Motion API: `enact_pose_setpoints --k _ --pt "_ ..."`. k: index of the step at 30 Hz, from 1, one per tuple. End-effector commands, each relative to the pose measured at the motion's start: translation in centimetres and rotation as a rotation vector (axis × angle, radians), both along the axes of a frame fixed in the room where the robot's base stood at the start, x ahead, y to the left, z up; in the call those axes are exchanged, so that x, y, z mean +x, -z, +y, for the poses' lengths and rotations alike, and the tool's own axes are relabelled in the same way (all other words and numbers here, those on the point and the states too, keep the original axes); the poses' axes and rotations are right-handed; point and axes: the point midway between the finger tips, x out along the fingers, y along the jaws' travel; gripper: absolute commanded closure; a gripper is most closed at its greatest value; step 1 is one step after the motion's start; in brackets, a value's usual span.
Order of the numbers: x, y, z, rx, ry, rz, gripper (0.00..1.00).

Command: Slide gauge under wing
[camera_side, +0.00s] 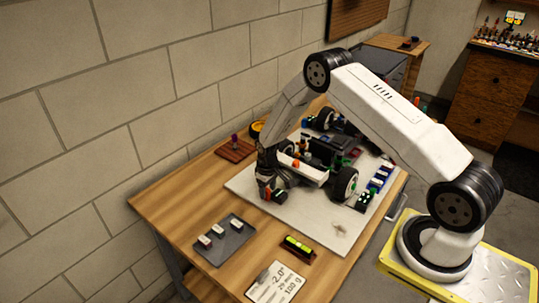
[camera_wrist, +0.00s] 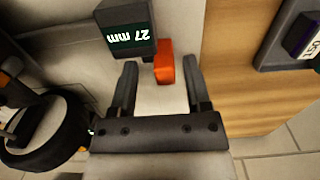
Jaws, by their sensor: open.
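The gauge is a dark block (camera_wrist: 127,30) marked "27 mm" with an orange tab (camera_wrist: 164,66). The tab stands between the fingertips of my gripper (camera_wrist: 160,64), whose fingers are open with gaps at both sides. In the side view my gripper (camera_side: 269,188) is low over the near left part of the white board, and a bit of the gauge's orange tab (camera_side: 279,196) shows by it. The car's white wing (camera_side: 310,170) is just right of and behind my gripper. I cannot tell whether the gauge is under the wing.
The car's wheel (camera_wrist: 45,130) is close left of my gripper. A dark tray (camera_side: 238,248) holds white-topped weights. A green level (camera_side: 298,246) and a card (camera_side: 277,284) reading -2.0°, 29 mm, 100 g lie in front. The near part of the white board (camera_side: 320,228) is bare.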

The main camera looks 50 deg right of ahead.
Motion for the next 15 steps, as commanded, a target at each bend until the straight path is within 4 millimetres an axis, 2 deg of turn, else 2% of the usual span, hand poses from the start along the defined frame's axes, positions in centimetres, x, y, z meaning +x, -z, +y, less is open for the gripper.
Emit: enact_pose_setpoints --k 15 --pt "0.1 -5.6 -0.1 -0.001 0.000 -0.004 0.38"
